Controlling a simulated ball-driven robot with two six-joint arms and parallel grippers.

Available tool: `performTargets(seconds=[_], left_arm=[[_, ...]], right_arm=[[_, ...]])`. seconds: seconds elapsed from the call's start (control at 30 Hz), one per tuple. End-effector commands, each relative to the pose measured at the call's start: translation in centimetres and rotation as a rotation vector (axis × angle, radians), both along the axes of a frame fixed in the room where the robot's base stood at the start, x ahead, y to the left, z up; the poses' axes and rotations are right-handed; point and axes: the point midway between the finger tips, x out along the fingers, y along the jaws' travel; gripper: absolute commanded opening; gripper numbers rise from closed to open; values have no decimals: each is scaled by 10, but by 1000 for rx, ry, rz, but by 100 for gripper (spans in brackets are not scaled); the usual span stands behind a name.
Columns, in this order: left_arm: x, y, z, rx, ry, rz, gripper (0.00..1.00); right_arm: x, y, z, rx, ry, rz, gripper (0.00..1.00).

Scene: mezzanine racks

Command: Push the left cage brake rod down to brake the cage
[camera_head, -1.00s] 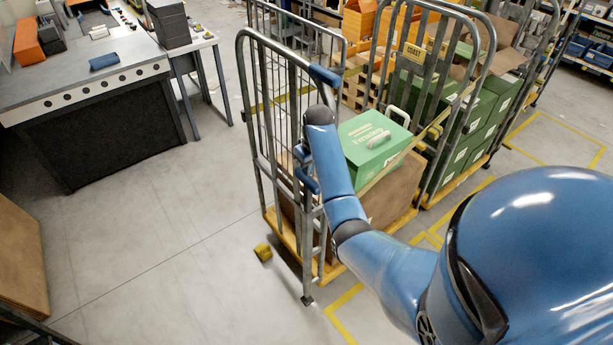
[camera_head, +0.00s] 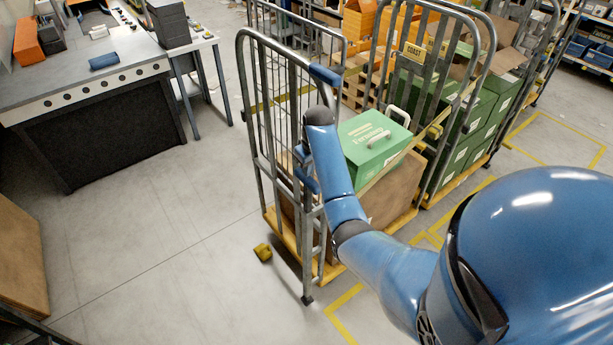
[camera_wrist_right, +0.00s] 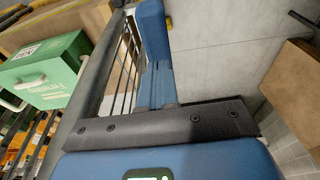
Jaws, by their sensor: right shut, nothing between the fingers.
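The left cage (camera_head: 258,120) is a grey barred roll cage on a yellow base, in the middle of the head view. Its brake rod (camera_head: 307,255) looks like the upright grey rod at the near corner, ending in a dark foot at the floor. My right gripper (camera_head: 309,183) is shut and empty beside the cage's near end, partly hidden by my blue forearm. In the right wrist view its blue fingers (camera_wrist_right: 152,45) lie beside a grey cage tube (camera_wrist_right: 90,95). Contact with the rod cannot be told. My left gripper is out of view.
A green box (camera_head: 372,150) and brown cartons ride in the cage. A second cage (camera_head: 470,45) with green boxes stands close on the right. A small yellow block (camera_head: 263,252) lies on the floor. A workbench (camera_head: 85,85) stands left, with clear floor between.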

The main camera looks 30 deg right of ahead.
Motion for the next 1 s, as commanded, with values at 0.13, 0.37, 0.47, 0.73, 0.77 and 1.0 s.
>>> performTargets(seconds=[0.13,0.37,0.47,0.73,0.77,1.0], left_arm=[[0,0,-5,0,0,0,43],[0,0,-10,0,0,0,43],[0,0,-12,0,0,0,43],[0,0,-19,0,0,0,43],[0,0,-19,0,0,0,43],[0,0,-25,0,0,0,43]], right_arm=[[0,0,-9,1,1,0,0],[0,0,-19,0,1,0,0],[0,0,-24,1,2,0,0],[-1,0,-37,1,3,0,0],[-1,0,-38,1,3,0,0],[-1,0,-49,1,2,0,0]])
